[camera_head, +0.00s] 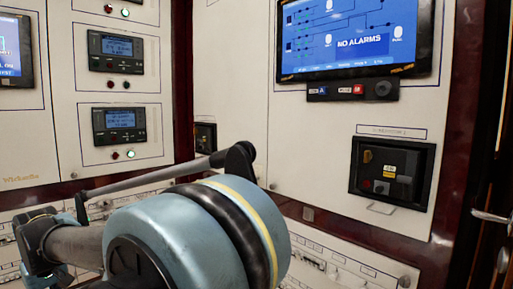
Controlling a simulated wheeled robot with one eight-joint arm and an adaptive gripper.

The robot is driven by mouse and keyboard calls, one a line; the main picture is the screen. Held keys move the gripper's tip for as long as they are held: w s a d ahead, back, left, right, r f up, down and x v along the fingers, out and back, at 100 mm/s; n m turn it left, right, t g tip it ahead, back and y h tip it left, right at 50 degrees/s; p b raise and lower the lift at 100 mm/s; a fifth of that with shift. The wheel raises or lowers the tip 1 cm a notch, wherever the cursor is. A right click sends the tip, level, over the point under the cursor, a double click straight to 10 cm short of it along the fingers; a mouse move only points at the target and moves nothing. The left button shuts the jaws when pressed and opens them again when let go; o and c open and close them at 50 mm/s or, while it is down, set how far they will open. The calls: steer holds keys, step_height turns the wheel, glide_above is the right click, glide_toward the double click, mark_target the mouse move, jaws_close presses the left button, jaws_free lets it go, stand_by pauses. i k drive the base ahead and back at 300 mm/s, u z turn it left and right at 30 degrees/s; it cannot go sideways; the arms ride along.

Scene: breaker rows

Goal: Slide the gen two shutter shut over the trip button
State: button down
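A recessed dark breaker unit (392,172) is set in the white panel at the right. It has a small yellow label, dark knobs and a reddish button (381,187) at its lower left. The text on the plate above it is too small to read surely. My blue-and-grey arm fills the lower left and centre, but my gripper's fingers are not visible.
A blue screen reading "NO ALARMS" (357,40) is above, with a small switch strip (352,88) under it. Two meter modules (116,50) are on the left panel. A metal door handle (490,216) is at the right edge. Lower panels carry rows of small fittings.

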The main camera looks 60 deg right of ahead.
mark_target(382, 187)
steer(key=z, duration=3.65)
